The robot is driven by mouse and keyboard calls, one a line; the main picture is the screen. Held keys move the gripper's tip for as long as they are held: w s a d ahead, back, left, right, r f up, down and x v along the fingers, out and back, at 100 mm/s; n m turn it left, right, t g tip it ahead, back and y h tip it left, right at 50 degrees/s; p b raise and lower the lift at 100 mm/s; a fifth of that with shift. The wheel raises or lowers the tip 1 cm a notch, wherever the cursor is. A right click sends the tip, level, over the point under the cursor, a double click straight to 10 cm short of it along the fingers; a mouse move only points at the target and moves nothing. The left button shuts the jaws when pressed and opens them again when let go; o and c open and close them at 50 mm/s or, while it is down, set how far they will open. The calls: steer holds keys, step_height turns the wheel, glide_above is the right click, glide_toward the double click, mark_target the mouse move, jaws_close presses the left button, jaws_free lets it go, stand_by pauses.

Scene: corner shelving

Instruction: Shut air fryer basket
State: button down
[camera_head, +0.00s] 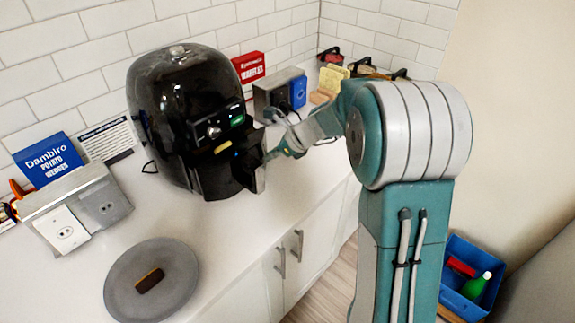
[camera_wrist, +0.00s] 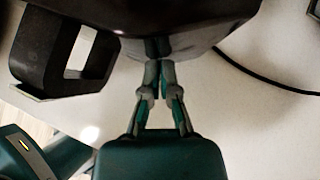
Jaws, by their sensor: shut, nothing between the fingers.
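The black air fryer (camera_head: 180,100) stands on the white counter against the tiled wall. Its basket (camera_head: 222,172) sits at the lower front, with the handle (camera_head: 255,170) sticking out to the right; how far the basket is out I cannot tell. In the wrist view the handle (camera_wrist: 70,55) is a dark loop at the upper left, and the dark underside of the fryer or basket (camera_wrist: 185,20) fills the top. My gripper (camera_wrist: 158,68) is shut and empty, its fingertips at the edge of that dark body; contact is unclear. In the head view my gripper (camera_head: 272,155) is beside the handle, partly hidden.
A grey round plate (camera_head: 180,290) with a brown item (camera_head: 149,281) lies in front. An outlet box (camera_head: 75,210) stands at the left, another (camera_head: 280,95) behind the fryer. A black cable (camera_wrist: 260,75) runs at the right of the wrist view. A blue bin (camera_head: 460,290) is on the floor.

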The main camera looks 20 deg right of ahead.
steer(key=shift+w+a, duration=0.35)
steer(key=shift+w, duration=0.3)
steer(key=shift+w+a, duration=0.35)
steer(key=shift+w, duration=0.25)
steer(key=shift+s+d, duration=0.1)
